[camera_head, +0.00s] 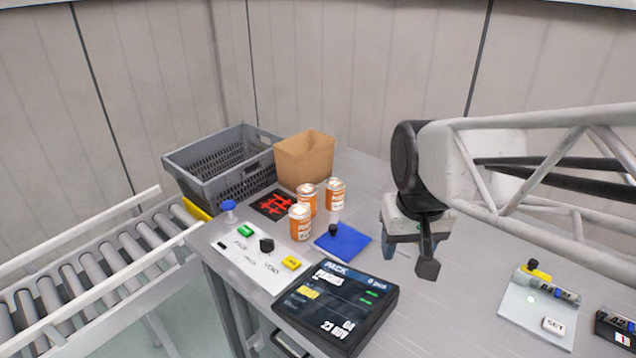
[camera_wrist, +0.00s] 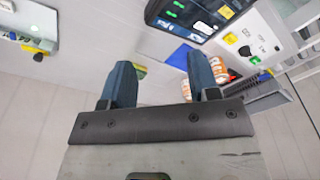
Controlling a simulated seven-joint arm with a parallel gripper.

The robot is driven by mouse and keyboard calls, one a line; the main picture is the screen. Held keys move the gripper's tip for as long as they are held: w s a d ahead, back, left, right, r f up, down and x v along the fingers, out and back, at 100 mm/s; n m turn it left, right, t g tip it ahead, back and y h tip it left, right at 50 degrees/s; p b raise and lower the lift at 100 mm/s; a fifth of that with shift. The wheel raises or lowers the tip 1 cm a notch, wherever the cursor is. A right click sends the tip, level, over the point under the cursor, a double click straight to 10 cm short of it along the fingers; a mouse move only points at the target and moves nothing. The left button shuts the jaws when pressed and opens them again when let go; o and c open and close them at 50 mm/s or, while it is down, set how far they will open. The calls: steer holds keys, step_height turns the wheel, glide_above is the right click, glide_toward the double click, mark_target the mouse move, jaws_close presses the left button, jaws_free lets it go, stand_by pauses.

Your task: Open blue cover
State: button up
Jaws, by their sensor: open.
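The blue cover (camera_head: 345,243) is a flat blue square lying on the grey table, with a small black knob (camera_head: 333,229) near its back left edge. My gripper (camera_head: 409,260) is above the table to the right of the blue cover, apart from it, with its fingers pointing down. In the wrist view, my gripper (camera_wrist: 162,80) shows two blue-grey fingers spread apart with nothing between them. A blue patch of the cover (camera_wrist: 180,57) shows beyond the right finger, partly hidden by it.
Several orange bottles (camera_head: 300,222) stand just behind and left of the cover. A black display (camera_head: 336,305) lies in front, a white button panel (camera_head: 245,255) to the left. A cardboard box (camera_head: 305,160) and grey crate (camera_head: 222,160) stand behind.

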steer(key=w+a+g, duration=0.1)
steer(key=w, duration=0.8)
steer(key=g, duration=0.5)
glide_toward(333, 226)
steer(key=f, duration=0.2)
steer(key=shift+s+r, duration=0.15)
steer(key=shift+r, duration=0.05)
steer(key=shift+f, duration=0.1)
steer(key=shift+x, duration=3.8)
steer(key=shift+s, duration=0.1)
steer(key=shift+c, duration=0.2)
jaws_close()
